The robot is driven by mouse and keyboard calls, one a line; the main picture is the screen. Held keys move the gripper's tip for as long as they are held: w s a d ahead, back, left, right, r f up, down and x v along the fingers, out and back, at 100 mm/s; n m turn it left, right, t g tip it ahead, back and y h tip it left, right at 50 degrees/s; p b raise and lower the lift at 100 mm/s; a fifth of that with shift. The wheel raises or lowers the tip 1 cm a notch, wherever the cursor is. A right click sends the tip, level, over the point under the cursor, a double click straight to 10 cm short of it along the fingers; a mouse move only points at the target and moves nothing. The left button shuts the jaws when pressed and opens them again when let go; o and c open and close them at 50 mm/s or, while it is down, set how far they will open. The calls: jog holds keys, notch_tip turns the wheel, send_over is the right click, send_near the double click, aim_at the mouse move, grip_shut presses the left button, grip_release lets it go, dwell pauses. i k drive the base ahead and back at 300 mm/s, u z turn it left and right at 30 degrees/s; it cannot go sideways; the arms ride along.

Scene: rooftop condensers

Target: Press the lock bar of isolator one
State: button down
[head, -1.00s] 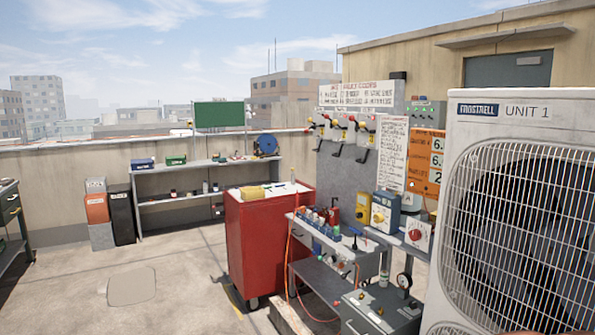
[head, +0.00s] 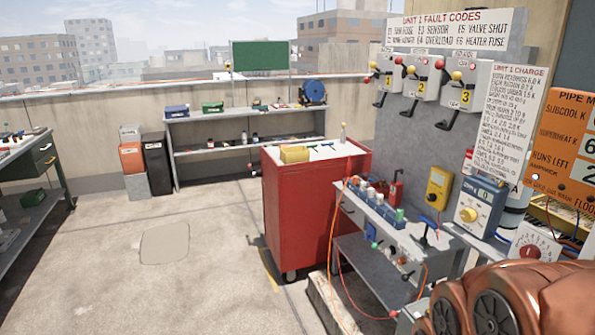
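Isolator one (head: 387,84) is a grey box with a yellow "1" label, mounted at the left of a row of three on the grey panel. A red knob and a yellow knob show at its upper left, and a black bar (head: 380,100) hangs below it. Isolator two (head: 422,84) and isolator three (head: 463,97) are to its right, with similar black bars below. Which part is the lock bar is too small to tell. Copper-coloured parts of my arm fill the lower right corner, well apart from the isolators. My gripper is not in view.
A grey bench (head: 395,228) with small tools and bottles stands below the isolators. A red cabinet (head: 300,215) is left of it, with an orange hose between them. Open floor lies left of the cabinet.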

aim_at(373, 65)
jog(key=u, duration=0.35)
jog(key=i, duration=1.7)
jog(key=u, duration=0.5)
jog(key=i, duration=1.1)
jog(key=u, duration=0.15)
